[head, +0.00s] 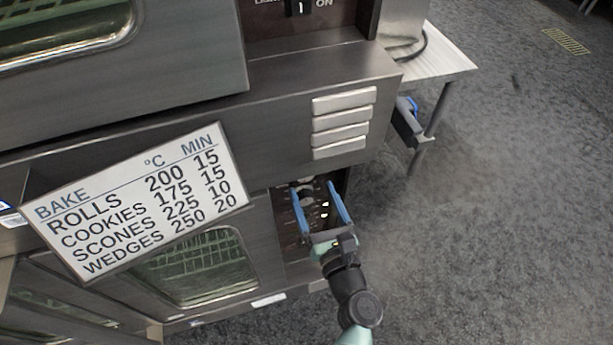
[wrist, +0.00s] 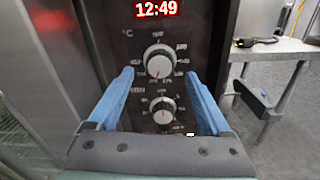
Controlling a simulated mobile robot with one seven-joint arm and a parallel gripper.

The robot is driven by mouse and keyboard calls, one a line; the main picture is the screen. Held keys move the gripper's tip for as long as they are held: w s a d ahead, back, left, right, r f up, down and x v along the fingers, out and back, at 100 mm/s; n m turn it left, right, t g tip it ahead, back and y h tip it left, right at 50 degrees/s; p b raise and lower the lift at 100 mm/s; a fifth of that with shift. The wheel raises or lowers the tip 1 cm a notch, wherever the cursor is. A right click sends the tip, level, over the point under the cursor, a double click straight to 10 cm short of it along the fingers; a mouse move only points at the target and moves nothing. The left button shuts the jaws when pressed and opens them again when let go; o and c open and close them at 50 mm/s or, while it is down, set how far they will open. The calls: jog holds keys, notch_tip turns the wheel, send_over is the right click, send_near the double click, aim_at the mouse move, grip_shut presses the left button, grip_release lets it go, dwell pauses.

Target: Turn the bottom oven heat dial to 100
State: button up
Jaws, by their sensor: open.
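The bottom oven's dark control panel (head: 286,222) is partly hidden behind my gripper (head: 317,189) in the head view. In the wrist view, the heat dial (wrist: 160,61) is the upper round knob, with a pale face, a dark rim and a °C mark at its upper left. A small red mark shows near its lower edge. The scale numbers are too blurred to read. A second, smaller-looking dial (wrist: 163,110) sits below it. My gripper (wrist: 160,88) is open, its blue fingers pointing at the panel on either side of the dials. No contact with a dial shows.
A red clock display (wrist: 158,9) reads 12:49 above the dials. A bake chart (head: 140,203) lists temperatures and minutes. The oven door (head: 195,265) is left of the panel. A table (head: 445,62) stands at the back right. Open floor (head: 500,210) lies to the right.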

jog(key=x, duration=0.4)
jog(key=shift+w+a, duration=0.15)
jog(key=shift+w, duration=0.2)
jog(key=c, duration=1.2)
jog(key=shift+o, duration=0.2)
jog(key=shift+b, duration=0.3)
